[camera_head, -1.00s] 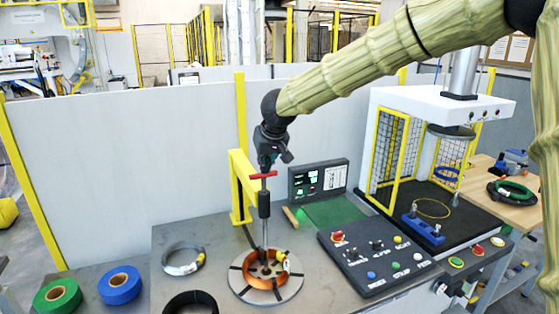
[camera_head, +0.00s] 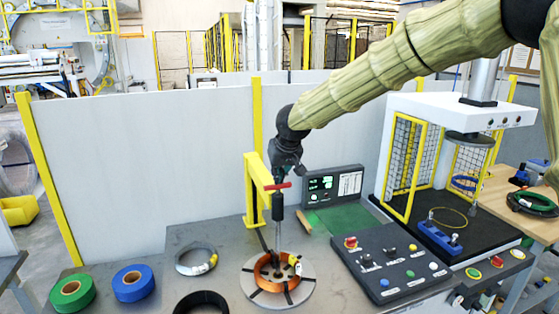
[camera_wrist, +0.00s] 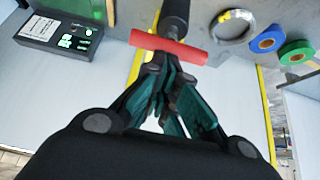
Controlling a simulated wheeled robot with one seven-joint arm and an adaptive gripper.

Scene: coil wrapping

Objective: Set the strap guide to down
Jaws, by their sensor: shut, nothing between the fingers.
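The strap guide has a red crossbar handle (camera_head: 278,186) above a dark cylinder (camera_head: 278,213) and a thin rod reaching down to the copper coil (camera_head: 270,276). It hangs from a yellow post (camera_head: 251,190). My gripper (camera_head: 284,168) is just above the handle, pointing down, with nothing held. In the wrist view my gripper's fingertips (camera_wrist: 170,66) are together, right at the red handle (camera_wrist: 168,48). I cannot tell whether they touch it.
A control panel (camera_head: 400,272) with buttons and a small display unit (camera_head: 333,186) are to the right. A caged press (camera_head: 450,105) stands farther right. Green (camera_head: 57,294) and blue (camera_head: 117,287) rolls, a grey coil (camera_head: 180,265) and a black coil (camera_head: 190,303) lie left.

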